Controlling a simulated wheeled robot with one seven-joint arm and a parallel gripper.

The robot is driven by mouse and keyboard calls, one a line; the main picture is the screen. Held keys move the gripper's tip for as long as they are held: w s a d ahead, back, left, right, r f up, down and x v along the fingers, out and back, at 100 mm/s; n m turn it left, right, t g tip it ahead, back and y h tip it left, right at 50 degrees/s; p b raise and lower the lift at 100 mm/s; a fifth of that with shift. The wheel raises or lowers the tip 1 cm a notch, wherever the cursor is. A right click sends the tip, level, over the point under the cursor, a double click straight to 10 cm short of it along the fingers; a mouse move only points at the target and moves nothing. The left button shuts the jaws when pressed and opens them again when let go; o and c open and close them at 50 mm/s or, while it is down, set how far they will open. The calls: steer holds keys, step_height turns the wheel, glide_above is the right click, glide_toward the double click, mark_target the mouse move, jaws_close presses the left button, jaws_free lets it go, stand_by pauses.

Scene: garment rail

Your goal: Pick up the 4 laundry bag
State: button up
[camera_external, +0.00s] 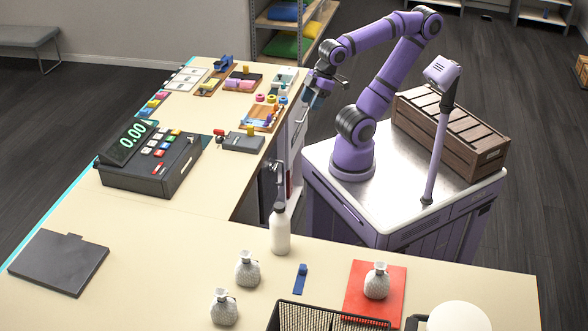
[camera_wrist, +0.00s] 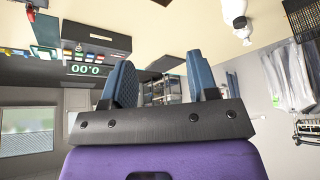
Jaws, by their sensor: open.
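Three small grey laundry bags with tied necks stand on the front counter in the external view. One bag (camera_external: 247,269) is left of centre, a second bag (camera_external: 224,307) is nearer the front edge, and a third bag (camera_external: 376,282) stands on a red mat (camera_external: 360,308). I cannot read a number on any of them. My gripper (camera_external: 314,98) is raised by the inner side of the left counter, well away from the bags. In the wrist view my gripper (camera_wrist: 162,78) has its two blue fingers apart with nothing between them. No bag is clear in that view.
A white bottle (camera_external: 280,230) stands at the counter's inner edge, near a blue strip (camera_external: 301,278). A black wire basket (camera_external: 325,318) and a white globe (camera_external: 459,318) are at the front. A cash register (camera_external: 150,163) and a dark flat board (camera_external: 60,262) lie left. Counter between them is bare.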

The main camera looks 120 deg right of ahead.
steer(key=g, duration=0.5)
glide_above(245, 254)
steer(key=f, duration=1.8)
steer(key=shift+a+f, duration=0.25)
steer(key=shift+a, duration=0.05)
steer(key=shift+a+f, duration=0.1)
steer(key=shift+f, duration=0.25)
step_height(245, 254, down, 5)
steer(key=shift+d+f, duration=0.15)
steer(key=shift+f, duration=1.2)
steer(key=shift+d+f, duration=0.15)
steer(key=shift+f, duration=1.2)
jaws_close()
